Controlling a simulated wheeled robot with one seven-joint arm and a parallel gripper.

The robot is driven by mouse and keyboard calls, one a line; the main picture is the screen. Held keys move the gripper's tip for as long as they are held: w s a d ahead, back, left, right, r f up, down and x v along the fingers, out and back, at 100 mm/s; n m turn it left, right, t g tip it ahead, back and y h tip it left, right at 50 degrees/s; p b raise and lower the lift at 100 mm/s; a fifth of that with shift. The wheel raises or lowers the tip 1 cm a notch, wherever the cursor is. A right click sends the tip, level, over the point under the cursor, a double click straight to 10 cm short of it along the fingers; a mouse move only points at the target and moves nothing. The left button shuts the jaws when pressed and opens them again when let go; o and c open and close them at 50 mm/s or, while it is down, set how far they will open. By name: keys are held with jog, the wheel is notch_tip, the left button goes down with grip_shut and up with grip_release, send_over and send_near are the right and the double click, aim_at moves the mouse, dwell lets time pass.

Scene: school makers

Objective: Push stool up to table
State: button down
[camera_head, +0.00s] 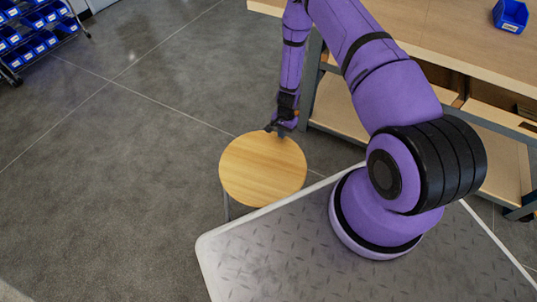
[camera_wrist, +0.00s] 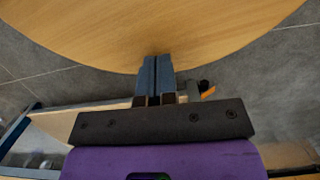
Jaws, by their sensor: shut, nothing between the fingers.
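The stool (camera_head: 262,170) has a round, light wooden seat and stands on the grey floor, with one thin leg showing below it. My gripper (camera_head: 281,133) is at the seat's far edge in the head view, on the side toward the table. The table (camera_head: 440,45) has a wooden top, a grey frame and a lower shelf, and stands to the right of the stool. In the wrist view the shut fingers (camera_wrist: 155,75) overlap the edge of the seat (camera_wrist: 150,30). I cannot tell whether they touch it.
A blue bin (camera_head: 510,15) sits on the tabletop at the upper right. A rack of blue bins (camera_head: 35,35) stands at the far upper left. The floor (camera_head: 110,180) left of the stool is clear. Open drawers or shelves show under the tabletop.

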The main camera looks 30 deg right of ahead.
aim_at(269, 158)
jog(key=s+a, duration=0.2)
jog(key=a, duration=0.1)
jog(key=s+a, duration=0.2)
jog(key=a, duration=0.1)
jog(key=s+a, duration=0.2)
jog(key=a, duration=0.1)
jog(key=shift+s+a+f, duration=0.1)
jog(key=shift+s+a, duration=0.15)
jog(key=shift+a, duration=0.05)
jog(key=shift+d+f, duration=0.1)
jog(key=shift+f, duration=0.3)
jog(key=shift+s+f, duration=0.1)
jog(key=shift+f, duration=0.15)
